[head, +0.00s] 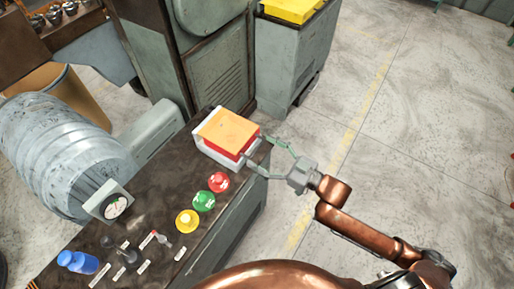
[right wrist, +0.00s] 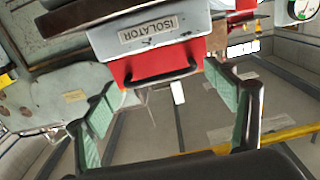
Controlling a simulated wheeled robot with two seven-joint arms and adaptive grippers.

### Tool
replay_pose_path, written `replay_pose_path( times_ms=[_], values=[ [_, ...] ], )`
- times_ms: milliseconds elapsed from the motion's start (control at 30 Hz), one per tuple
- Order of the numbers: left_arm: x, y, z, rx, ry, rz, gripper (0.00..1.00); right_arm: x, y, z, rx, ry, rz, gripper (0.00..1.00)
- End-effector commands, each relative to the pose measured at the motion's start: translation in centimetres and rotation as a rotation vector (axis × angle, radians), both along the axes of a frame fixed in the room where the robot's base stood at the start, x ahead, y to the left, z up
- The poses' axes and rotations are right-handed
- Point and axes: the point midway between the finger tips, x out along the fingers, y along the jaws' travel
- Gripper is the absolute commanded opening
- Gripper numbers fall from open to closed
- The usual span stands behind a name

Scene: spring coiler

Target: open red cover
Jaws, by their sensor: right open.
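The red cover (head: 228,131) sits on a pale grey box (head: 213,153) at the far right corner of the dark console top. Its upper face looks orange in the head view and it appears shut. In the right wrist view the red cover (right wrist: 190,50) has a black handle (right wrist: 161,76), and the grey part above it is labelled ISOLATOR (right wrist: 148,29). My right gripper (head: 258,148) is open beside the cover's right side. In the right wrist view its fingers (right wrist: 160,88) stand apart on either side of the handle, with nothing visibly held. My left gripper is not in view.
Red (head: 218,182), green (head: 204,201) and yellow (head: 187,222) buttons line the console (head: 160,205) near the box. A gauge (head: 115,207), blue knob and small levers are further left. Open concrete floor lies right.

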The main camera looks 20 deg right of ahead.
Motion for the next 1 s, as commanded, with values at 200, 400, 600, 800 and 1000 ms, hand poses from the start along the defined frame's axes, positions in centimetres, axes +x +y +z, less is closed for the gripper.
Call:
replay_pose_path(
  times_ms=[200, 400, 600, 800, 1000],
  values=[
    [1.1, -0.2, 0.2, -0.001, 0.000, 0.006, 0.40, 1.6, 1.2, -0.1, 0.000, 0.000, -0.001, 0.78],
    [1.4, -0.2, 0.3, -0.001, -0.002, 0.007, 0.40, 1.8, 1.4, -0.1, -0.001, 0.001, -0.001, 0.78],
    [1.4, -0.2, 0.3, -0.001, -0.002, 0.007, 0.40, 1.8, 1.4, -0.1, -0.001, 0.001, -0.002, 0.73],
    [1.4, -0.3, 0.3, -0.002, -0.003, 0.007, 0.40, 1.8, 1.3, -0.1, -0.001, 0.001, -0.002, 0.59],
    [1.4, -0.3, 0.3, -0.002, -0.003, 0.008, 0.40, 1.8, 1.3, -0.1, -0.001, 0.001, -0.001, 0.45]
  ],
)
